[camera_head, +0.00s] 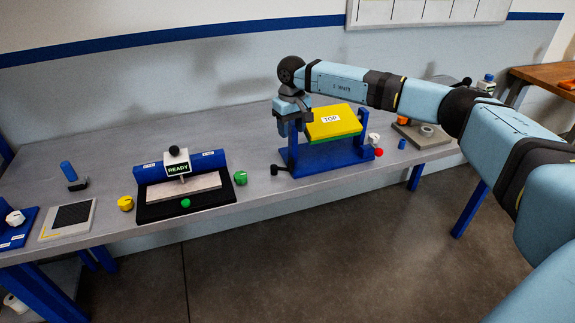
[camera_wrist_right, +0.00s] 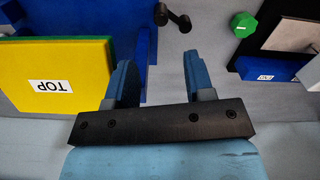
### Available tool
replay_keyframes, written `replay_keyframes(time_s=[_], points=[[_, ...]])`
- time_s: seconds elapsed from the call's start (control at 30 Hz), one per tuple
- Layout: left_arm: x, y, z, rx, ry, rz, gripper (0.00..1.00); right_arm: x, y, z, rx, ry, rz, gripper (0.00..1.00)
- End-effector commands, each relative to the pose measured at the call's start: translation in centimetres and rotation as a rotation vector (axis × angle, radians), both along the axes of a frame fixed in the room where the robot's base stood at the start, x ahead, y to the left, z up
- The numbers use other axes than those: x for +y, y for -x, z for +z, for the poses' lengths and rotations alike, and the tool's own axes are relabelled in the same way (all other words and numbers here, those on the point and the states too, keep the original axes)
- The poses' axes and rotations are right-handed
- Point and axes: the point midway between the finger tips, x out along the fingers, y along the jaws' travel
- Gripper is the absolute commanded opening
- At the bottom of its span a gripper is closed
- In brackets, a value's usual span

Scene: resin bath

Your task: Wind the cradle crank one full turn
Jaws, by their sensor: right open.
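The blue cradle (camera_head: 335,158) stands on the grey bench and carries a yellow-topped green block (camera_head: 338,120) labelled TOP. The block also shows in the right wrist view (camera_wrist_right: 60,70). The black crank (camera_head: 280,169) sticks out low on the cradle's left side, and its knob and arm show at the top of the right wrist view (camera_wrist_right: 172,17). My right gripper (camera_head: 292,125) points down beside the block's left end, above the crank. In the right wrist view its two blue fingers (camera_wrist_right: 158,65) are apart and empty, clear of the crank. My left gripper is out of view.
Left of the cradle stands a blue and black fixture (camera_head: 165,207) with a READY sign, between a yellow knob (camera_head: 125,203) and a green knob (camera_head: 240,178). A red knob (camera_head: 379,152) is at the cradle's right.

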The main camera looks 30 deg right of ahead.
Motion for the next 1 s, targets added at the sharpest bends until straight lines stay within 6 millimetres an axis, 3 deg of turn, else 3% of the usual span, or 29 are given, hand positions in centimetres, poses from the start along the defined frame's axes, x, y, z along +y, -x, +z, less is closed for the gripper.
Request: replay_keyframes(time_s=[0.3, 0.53, 0.7, 1.0], points=[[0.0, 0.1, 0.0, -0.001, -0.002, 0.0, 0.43, 0.1, 0.1, -6.7, 0.003, -0.001, 0.0, 0.49], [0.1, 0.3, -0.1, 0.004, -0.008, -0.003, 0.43, 0.2, 0.0, -10.7, 0.001, -0.003, -0.001, 0.49], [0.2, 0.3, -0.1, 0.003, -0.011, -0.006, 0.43, 0.2, 0.0, -12.2, 0.0, -0.003, -0.001, 0.49], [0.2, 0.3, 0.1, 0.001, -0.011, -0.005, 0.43, 0.1, 0.0, -12.5, -0.001, -0.003, -0.001, 0.49]])
